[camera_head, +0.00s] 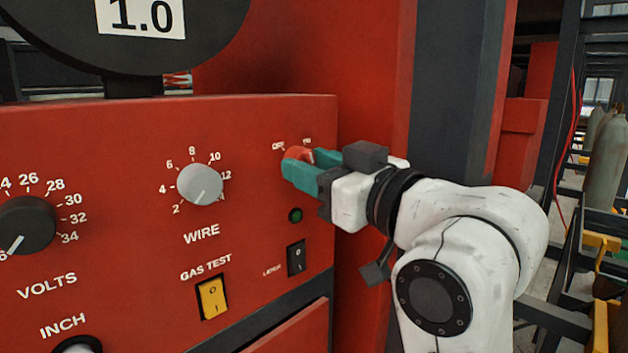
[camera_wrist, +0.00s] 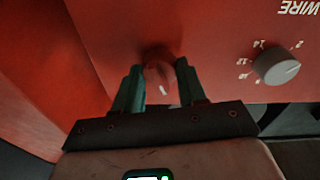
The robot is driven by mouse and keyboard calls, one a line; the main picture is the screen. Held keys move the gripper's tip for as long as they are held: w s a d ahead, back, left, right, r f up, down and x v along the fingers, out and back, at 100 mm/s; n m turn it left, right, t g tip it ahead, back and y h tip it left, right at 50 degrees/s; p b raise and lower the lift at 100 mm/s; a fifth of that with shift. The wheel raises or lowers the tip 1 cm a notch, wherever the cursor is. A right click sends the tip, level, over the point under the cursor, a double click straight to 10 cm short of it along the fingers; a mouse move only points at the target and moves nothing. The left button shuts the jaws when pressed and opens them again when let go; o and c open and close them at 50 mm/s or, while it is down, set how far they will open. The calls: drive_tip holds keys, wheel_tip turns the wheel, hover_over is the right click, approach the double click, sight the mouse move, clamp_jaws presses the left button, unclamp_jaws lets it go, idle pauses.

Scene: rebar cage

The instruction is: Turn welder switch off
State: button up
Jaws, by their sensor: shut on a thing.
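The welder (camera_head: 110,140) is a red panel with knobs and switches. Its off/on switch (camera_head: 298,153) is a small red rotary knob at the panel's upper right, under small white lettering, partly hidden by my gripper. My gripper (camera_head: 300,172) has teal fingers and reaches the switch from the right. In the wrist view the red switch (camera_wrist: 158,76) sits between the two fingers, with a pale mark on its face. The fingers are shut on the switch. The exact direction of its pointer against the lettering is hard to tell.
A grey WIRE knob (camera_head: 200,184) and a black VOLTS knob (camera_head: 26,226) are to the left. Below the switch are a green light (camera_head: 295,215), a black rocker (camera_head: 296,258) and a yellow GAS TEST rocker (camera_head: 212,297). Gas cylinders (camera_head: 606,155) stand far right.

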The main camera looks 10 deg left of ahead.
drive_tip(key=n+b, duration=0.1)
drive_tip(key=n, duration=0.1)
drive_tip(key=n+b, duration=0.2)
drive_tip(key=n, duration=0.1)
drive_tip(key=shift+w+f+g+y, duration=0.1)
drive_tip(key=shift+f+g+y, duration=0.05)
drive_tip(key=shift+g+y, duration=0.2)
drive_tip(key=shift+n, duration=0.5)
drive_tip(key=o, duration=1.1)
drive_tip(key=shift+c, duration=0.2)
drive_tip(key=shift+d, duration=0.1)
drive_tip(key=r+b+v, duration=0.1)
drive_tip(key=b+v, duration=0.1)
drive_tip(key=v, duration=0.8)
drive_tip(key=shift+s+d+f, duration=0.25)
drive_tip(key=shift+s+f, duration=0.05)
drive_tip(key=shift+f, duration=0.15)
